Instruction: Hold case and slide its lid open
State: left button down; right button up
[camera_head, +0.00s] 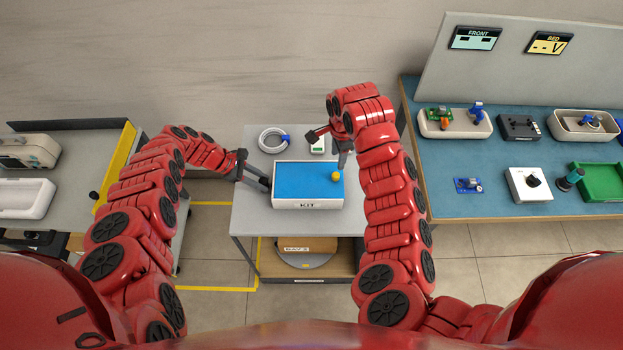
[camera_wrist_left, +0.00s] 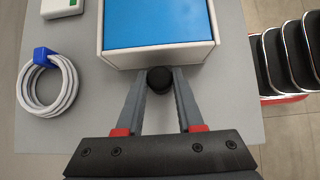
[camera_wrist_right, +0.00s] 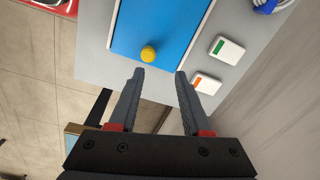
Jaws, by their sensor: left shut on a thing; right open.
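The white case (camera_head: 297,204) marked KIT sits on the grey table, with its flat blue lid (camera_head: 300,180) on top. A round yellow knob (camera_head: 336,176) stands near the lid's right end. My left gripper (camera_head: 267,184) is at the case's left end. In the left wrist view its fingers (camera_wrist_left: 160,78) are shut on a black knob (camera_wrist_left: 160,80) at the case's end wall. My right gripper (camera_head: 342,163) is open and empty above the case's right end. In the right wrist view the yellow knob (camera_wrist_right: 148,54) appears just beyond its fingertips (camera_wrist_right: 160,72), not between them.
A coiled white cable with a blue tie (camera_head: 268,147) and small white blocks with a green mark (camera_wrist_right: 224,50) and an orange mark (camera_wrist_right: 207,84) lie behind the case. A blue-topped bench (camera_head: 450,185) with trays and parts stands right; another table (camera_head: 103,205) stands left.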

aim_at(336, 174)
jog(key=shift+s+a+r+g, duration=0.1)
jog(key=shift+s+r+g, duration=0.1)
jog(key=shift+s, duration=0.2)
jog(key=shift+s+a+r+g, duration=0.1)
jog(key=shift+s+g, duration=0.1)
jog(key=shift+s, duration=0.15)
jog(key=shift+s+d+f, duration=0.1)
jog(key=shift+f, duration=3.3)
grip_shut()
